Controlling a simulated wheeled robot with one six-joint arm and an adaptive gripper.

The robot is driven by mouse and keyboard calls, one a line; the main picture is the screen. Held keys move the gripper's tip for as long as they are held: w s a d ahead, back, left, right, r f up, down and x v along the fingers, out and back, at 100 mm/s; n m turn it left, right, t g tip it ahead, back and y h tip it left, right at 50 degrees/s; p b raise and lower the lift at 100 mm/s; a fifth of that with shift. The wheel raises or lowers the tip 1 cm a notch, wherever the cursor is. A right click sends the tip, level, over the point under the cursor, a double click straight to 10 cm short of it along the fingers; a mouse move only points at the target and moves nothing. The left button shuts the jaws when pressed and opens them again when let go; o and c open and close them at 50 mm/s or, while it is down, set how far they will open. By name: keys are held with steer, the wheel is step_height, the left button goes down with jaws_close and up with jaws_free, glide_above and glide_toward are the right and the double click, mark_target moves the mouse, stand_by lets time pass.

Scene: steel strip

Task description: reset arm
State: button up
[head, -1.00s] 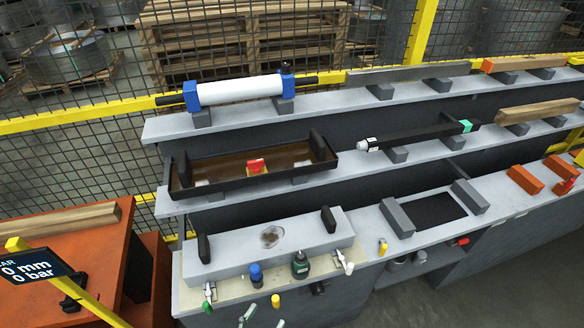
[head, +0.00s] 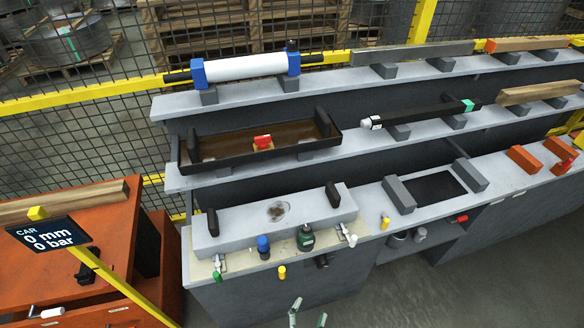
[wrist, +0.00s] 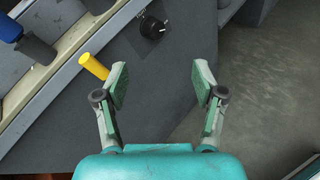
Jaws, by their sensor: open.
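My gripper (wrist: 161,84) shows in the wrist view with its two green-padded fingers spread and nothing between them. It points down along the grey front of the bench, with floor beyond. In the head view only the tips of my gripper (head: 308,314) show at the bottom edge, in front of the bench and apart from it. A yellow knob (wrist: 94,66) on the bench front is left of the fingers in the wrist view and looks clear of them. The rest of my arm is out of the head view.
A black knob (wrist: 153,27) sticks out of the bench front. An orange cabinet (head: 90,235) stands at left. Open floor (head: 500,285) lies at right.

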steer(key=s+d+f+m+g+y, duration=0.2)
steer(key=s+d+f+m+y, duration=0.15)
steer(key=s+d, duration=0.35)
steer(key=s+d+r+m+g+y, duration=0.1)
steer(key=s+d+r+m+y, duration=0.1)
steer(key=s+d+m, duration=0.4)
steer(key=s+r+m+t, duration=0.2)
steer(key=s+r+m, duration=0.4)
steer(key=r+m, duration=0.3)
steer(key=s+r+m+t, duration=0.2)
steer(key=s+r+m, duration=0.4)
steer(key=r+m, duration=0.3)
step_height(320, 180, up, 4)
steer(key=shift+d+t, duration=0.3)
steer(key=shift+d, duration=0.15)
